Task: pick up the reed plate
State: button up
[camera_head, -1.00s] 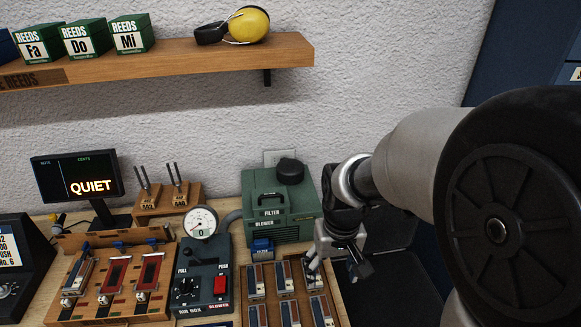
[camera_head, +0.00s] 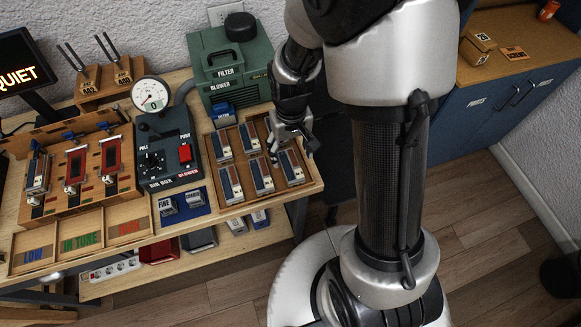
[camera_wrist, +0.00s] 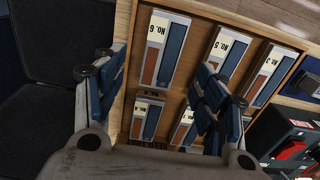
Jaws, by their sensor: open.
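Several reed plates lie in a wooden tray (camera_head: 312,183) in the head view, slim grey-and-blue blocks in two rows. The wrist view shows number labels on them, among them No. 6 (camera_wrist: 166,50) and No. 5 (camera_wrist: 225,55). The plate at the tray's front right (camera_head: 291,167) appears to be No. 6. My gripper (camera_head: 291,147) is open above the right end of the tray. In the wrist view its fingers (camera_wrist: 160,88) are spread, and No. 6 shows between and beyond them. A back-row plate is partly hidden by the gripper. I cannot tell which plate the task means.
The green blower (camera_head: 230,65) stands behind the tray, with a small blue box (camera_head: 222,115) before it. The air box (camera_head: 168,150) with its gauge is left of the tray. A sorting tray (camera_head: 82,240) lies farther left. Open floor lies right of the bench.

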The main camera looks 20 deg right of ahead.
aim_at(291, 165)
notch_tip(291, 165, down, 5)
jog(key=b, duration=0.2)
jog(key=shift+s+a+f+b, duration=0.1)
jog(key=shift+s+b, duration=0.05)
jog(key=shift+b, duration=0.15)
jog(key=c, duration=1.2)
